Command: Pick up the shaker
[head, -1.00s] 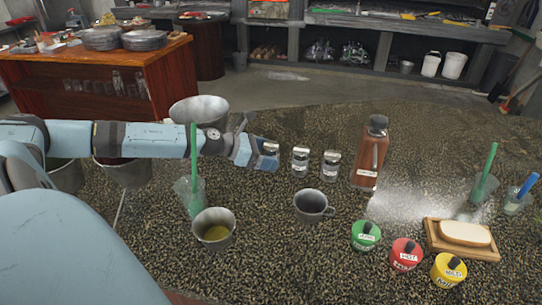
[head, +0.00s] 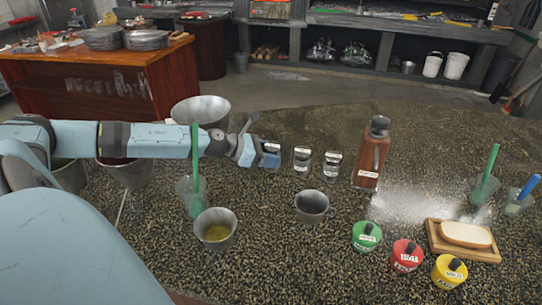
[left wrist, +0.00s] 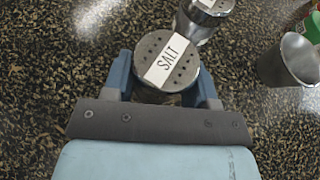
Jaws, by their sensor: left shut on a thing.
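My left gripper (head: 262,152) is shut on a shaker (head: 271,147) with a metal lid, at the left end of a short row on the counter. In the left wrist view the shaker's round, holed lid (left wrist: 180,70) has a white label reading SALT. The two blue fingers of the gripper (left wrist: 166,85) lie on either side of it. The shaker looks upright. I cannot tell whether its base is clear of the counter. Two similar shakers stand to its right, a middle one (head: 302,160) and a right one (head: 332,164). My right gripper is not in view.
A brown bottle (head: 370,155) stands right of the shakers. A metal mug (head: 311,205) and a cup with yellow contents (head: 214,230) are nearer. A metal bowl (head: 200,108) sits behind my arm.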

